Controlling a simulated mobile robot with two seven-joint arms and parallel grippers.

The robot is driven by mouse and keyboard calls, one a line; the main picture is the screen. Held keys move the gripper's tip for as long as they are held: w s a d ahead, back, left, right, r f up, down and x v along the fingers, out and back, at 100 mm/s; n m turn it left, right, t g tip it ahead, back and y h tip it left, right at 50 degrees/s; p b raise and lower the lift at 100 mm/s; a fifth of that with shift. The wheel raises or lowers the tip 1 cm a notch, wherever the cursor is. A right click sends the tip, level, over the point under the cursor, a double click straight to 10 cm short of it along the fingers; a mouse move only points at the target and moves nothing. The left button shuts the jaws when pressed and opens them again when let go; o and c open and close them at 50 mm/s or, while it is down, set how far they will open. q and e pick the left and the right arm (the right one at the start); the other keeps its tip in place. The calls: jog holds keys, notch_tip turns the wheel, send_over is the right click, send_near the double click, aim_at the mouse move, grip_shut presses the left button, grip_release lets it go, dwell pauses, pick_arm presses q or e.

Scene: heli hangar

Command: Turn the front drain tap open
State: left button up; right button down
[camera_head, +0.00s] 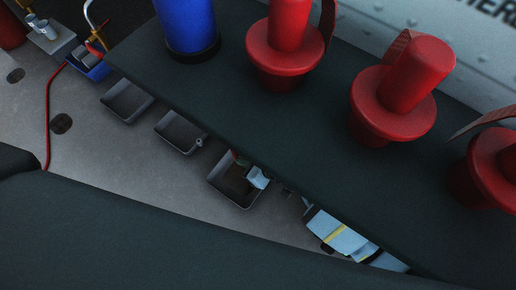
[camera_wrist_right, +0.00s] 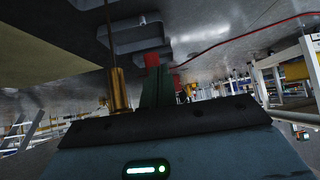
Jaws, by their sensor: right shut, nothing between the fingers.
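My right gripper (camera_head: 239,158) shows in the head view at the edge of the dark panel, its pale blue body over a grey tray. Most of its fingers are hidden under the panel. In the right wrist view the gripper (camera_wrist_right: 153,64) is shut and empty, its dark green fingers together with red at their far end. A brass fitting (camera_wrist_right: 118,88), which looks like a drain tap, stands upright just left of the fingers, apart from them in the picture. Its handle is not clear, and I cannot tell its position. The tap is hidden in the head view. My left gripper is not in view.
The dark panel (camera_head: 225,95) carries several red plugs (camera_head: 395,95) and a blue cylinder (camera_head: 187,25) and overhangs the floor. Grey trays (camera_head: 127,101) stand in a row below its edge. A red hose (camera_head: 47,125) runs along the floor at left.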

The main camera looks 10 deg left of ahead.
jog(key=shift+w+a+f, duration=0.1)
jog(key=shift+a+f, duration=0.25)
dwell(0.5)
